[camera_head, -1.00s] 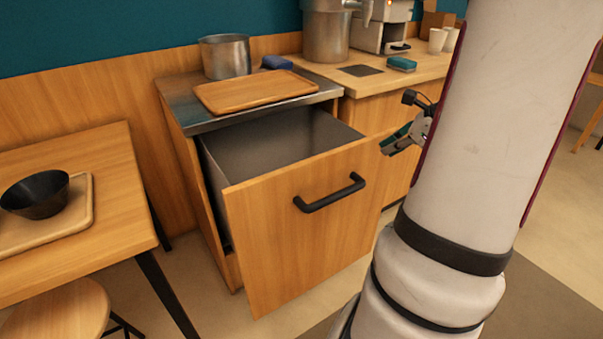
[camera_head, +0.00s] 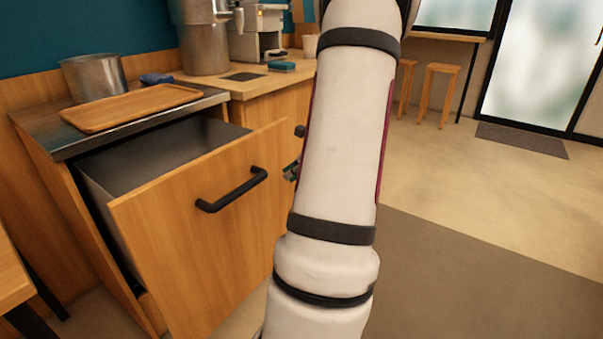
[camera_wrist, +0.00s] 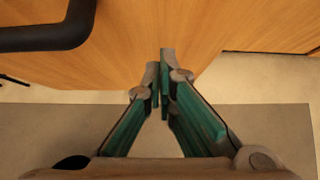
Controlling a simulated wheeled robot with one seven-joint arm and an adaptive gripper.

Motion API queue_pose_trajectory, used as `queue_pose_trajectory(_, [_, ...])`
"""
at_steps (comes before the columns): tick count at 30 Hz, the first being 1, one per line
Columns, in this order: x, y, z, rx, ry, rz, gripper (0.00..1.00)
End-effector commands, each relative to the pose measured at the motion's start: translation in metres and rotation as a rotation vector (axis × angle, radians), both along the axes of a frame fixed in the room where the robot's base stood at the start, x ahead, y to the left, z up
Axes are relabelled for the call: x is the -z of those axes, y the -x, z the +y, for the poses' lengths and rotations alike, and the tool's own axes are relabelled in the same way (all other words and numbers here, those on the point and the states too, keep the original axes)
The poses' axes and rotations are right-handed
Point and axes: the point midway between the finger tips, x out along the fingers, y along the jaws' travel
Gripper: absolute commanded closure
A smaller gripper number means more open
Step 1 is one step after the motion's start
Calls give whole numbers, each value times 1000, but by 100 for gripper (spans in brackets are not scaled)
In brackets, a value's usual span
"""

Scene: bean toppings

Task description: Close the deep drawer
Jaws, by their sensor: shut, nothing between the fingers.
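The deep drawer (camera_head: 190,240) has a wooden front and a grey metal inside, and it stands pulled well out of its cabinet. Its black bar handle (camera_head: 232,190) is on the front and also shows at the top left of the wrist view (camera_wrist: 50,36). My gripper (camera_wrist: 163,75) is shut and empty, its fingertips over the wooden front in the wrist view, to the right of the handle. Whether the tips touch the wood I cannot tell. In the head view only a small part of the gripper (camera_head: 291,172) shows beside my arm, near the drawer's right edge.
A wooden tray (camera_head: 130,107) and a metal pot (camera_head: 93,77) stand on the steel top above the drawer. A counter (camera_head: 235,86) with a sponge (camera_head: 282,66) continues behind. A table edge (camera_head: 12,280) is at lower left. Open floor (camera_head: 470,190) lies to the right.

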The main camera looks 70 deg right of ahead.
Motion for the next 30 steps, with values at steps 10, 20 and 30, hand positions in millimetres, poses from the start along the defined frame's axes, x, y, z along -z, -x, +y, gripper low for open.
queue_pose_trajectory(10, [0, -37, -9, -1, 0, 0, 100])
queue_pose_trajectory(20, [0, -39, -9, -1, 1, 0, 100])
queue_pose_trajectory(30, [-2, -57, -13, -4, 0, -1, 100])
